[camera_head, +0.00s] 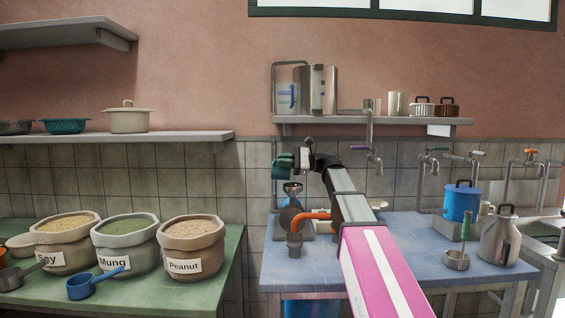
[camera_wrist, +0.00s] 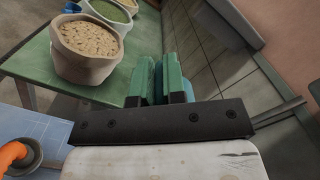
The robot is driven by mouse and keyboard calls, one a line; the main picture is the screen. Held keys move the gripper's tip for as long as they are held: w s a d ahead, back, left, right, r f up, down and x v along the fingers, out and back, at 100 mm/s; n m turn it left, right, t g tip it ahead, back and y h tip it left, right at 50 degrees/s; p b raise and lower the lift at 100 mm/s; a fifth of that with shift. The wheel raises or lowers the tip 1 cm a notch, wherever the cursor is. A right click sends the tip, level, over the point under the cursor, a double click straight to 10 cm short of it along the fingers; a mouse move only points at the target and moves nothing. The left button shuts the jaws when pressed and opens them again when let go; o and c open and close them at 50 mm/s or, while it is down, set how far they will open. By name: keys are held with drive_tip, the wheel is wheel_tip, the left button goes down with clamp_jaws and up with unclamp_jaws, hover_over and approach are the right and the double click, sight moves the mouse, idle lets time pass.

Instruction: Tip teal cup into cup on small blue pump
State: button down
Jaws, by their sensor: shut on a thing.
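My gripper (camera_head: 288,161) is raised above the back left of the blue table in the head view. In the wrist view its two green fingers (camera_wrist: 163,82) are shut on the teal cup (camera_wrist: 158,72), which is mostly hidden between and behind them. In the head view the cup can barely be told from the fingers, and its tilt is unclear. Just below the gripper, a small blue and silver thing (camera_head: 292,188) stands above a grey round body, apparently the small pump with its cup. I cannot make out the cup's rim there.
An orange pipe (camera_head: 316,215) and taps stand close by. The blue table (camera_head: 405,255) also bears a blue pot (camera_head: 461,202) and a metal can (camera_head: 499,240). Open sacks (camera_head: 190,245) stand on the green table at left. A shelf (camera_head: 380,120) with pots hangs behind.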

drive_tip(key=shift+d+r+y, duration=0.15)
drive_tip(key=shift+d+y, duration=0.8)
drive_tip(key=shift+y, duration=0.25)
idle(0.6)
drive_tip(key=shift+a+r+h, duration=0.1)
drive_tip(key=shift+a+h, duration=0.7)
drive_tip(key=shift+h, duration=0.2)
drive_tip(key=a+h, duration=0.2)
drive_tip(key=h, duration=0.1)
drive_tip(key=shift+a, duration=0.2)
drive_tip(key=a+f+h, duration=0.4)
drive_tip(key=f+h, duration=0.1)
drive_tip(key=h, duration=1.1)
drive_tip(key=shift+t, duration=0.3)
drive_tip(key=shift+s+d, duration=0.1)
